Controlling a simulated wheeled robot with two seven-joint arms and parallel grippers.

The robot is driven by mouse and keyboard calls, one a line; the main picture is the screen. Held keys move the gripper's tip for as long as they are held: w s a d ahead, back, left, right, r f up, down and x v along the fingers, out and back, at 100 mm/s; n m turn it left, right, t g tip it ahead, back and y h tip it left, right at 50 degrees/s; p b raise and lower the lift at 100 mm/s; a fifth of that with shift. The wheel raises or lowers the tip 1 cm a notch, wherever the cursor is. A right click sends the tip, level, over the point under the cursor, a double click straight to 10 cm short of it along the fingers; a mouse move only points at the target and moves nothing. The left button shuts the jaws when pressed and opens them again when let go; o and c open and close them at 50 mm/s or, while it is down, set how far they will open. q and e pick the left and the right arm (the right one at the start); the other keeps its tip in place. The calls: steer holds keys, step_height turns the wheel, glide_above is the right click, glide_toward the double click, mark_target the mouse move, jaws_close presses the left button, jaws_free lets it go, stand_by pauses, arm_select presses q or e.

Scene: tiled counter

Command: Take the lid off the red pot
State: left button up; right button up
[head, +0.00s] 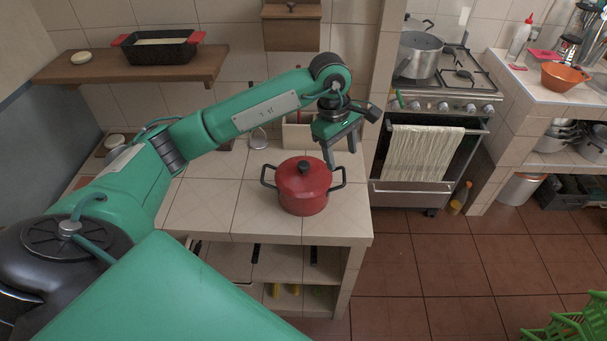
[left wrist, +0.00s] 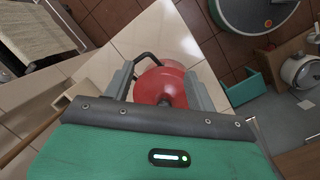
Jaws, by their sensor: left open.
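The red pot (head: 303,196) stands upright on the tiled counter, with black side handles. Its red lid (head: 290,178) sits on it, with a black knob (head: 304,167) on top. My left gripper (head: 341,160) is open and empty, above and just behind the right side of the pot, fingers pointing down. In the left wrist view the lid (left wrist: 160,86) shows between the two open fingers, and the knob is partly hidden by the gripper body. One black handle shows beside a finger. My right gripper is in neither view.
The tiled counter (head: 210,207) is clear to the left and front of the pot. A wooden shelf (head: 130,69) with a black baking dish (head: 160,47) is at the back left. A stove (head: 440,105) with a steel pot (head: 419,55) stands right, across a gap.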

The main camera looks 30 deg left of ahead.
arm_select(q)
steer(key=a+r+y, duration=0.3)
steer(key=a+y, duration=0.1)
steer(key=a, duration=0.4)
steer(key=p, duration=0.3)
glide_above(304, 164)
steer(key=d, duration=0.1)
step_height(304, 164, down, 8)
steer(key=shift+r, duration=0.15)
steer(key=shift+s+f+p, duration=0.1)
steer(key=shift+f+p, duration=0.3)
steer(key=f+p, duration=0.1)
steer(key=f, duration=0.1)
steer(key=f+p, duration=0.1)
steer(key=shift+a+f, duration=0.4)
steer(key=shift+f, duration=0.35)
jaws_close()
steer(key=shift+r, duration=0.1)
